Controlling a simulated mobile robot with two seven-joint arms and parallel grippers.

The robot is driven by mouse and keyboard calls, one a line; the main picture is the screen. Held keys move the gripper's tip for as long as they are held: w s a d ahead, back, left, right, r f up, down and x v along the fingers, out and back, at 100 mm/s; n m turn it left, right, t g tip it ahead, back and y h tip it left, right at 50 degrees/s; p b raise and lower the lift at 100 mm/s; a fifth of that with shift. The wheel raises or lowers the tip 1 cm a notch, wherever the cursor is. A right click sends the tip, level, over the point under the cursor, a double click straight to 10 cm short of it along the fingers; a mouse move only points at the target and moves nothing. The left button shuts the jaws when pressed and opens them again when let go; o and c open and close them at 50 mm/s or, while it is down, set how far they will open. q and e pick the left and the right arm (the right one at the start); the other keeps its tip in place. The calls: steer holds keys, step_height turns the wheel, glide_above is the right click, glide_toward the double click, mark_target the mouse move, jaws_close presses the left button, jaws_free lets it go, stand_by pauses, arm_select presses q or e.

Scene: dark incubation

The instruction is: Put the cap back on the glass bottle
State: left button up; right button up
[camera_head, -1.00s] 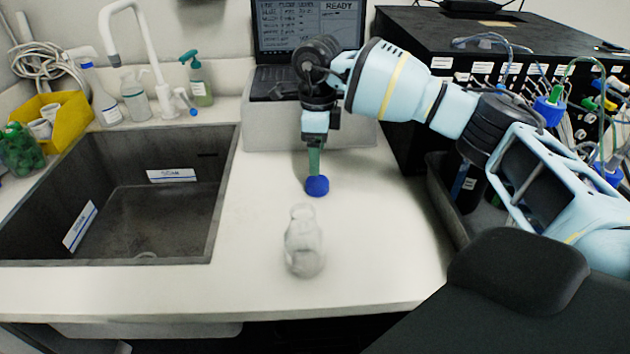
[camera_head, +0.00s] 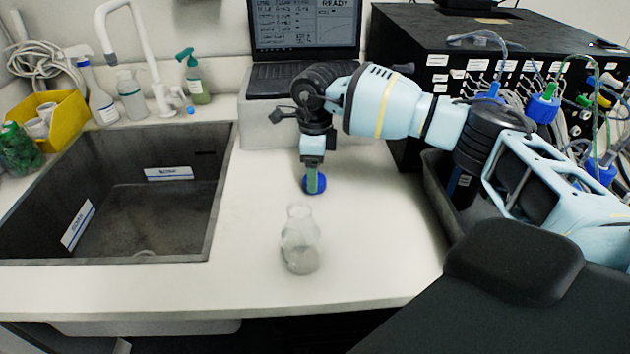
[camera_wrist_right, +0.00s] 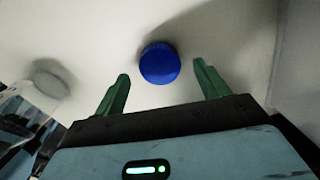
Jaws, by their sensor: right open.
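The blue cap (camera_head: 321,186) lies on the white counter behind the glass bottle. It also shows in the right wrist view (camera_wrist_right: 160,63), just ahead of and between my fingertips. The clear glass bottle (camera_head: 301,243) stands upright and uncapped on the counter, nearer the front edge. Part of clear glass also shows at the left of the wrist view. My right gripper (camera_head: 312,180) points down over the cap; in the wrist view (camera_wrist_right: 163,80) its green fingers are open, one on each side of the cap, with gaps. Whether they reach down around it cannot be told. My left gripper is out of view.
A dark sink (camera_head: 125,205) is sunk into the counter (camera_head: 250,285) at the left. A laptop (camera_head: 304,45) stands on a raised block at the back. A black equipment box (camera_head: 440,40) with tubes is at the right. The counter around the bottle is clear.

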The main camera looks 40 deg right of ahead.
steer(key=shift+f, duration=1.15)
steer(key=shift+c, duration=0.2)
steer(key=c, duration=1.1)
step_height(320, 180, up, 10)
steer(key=shift+r, duration=0.1)
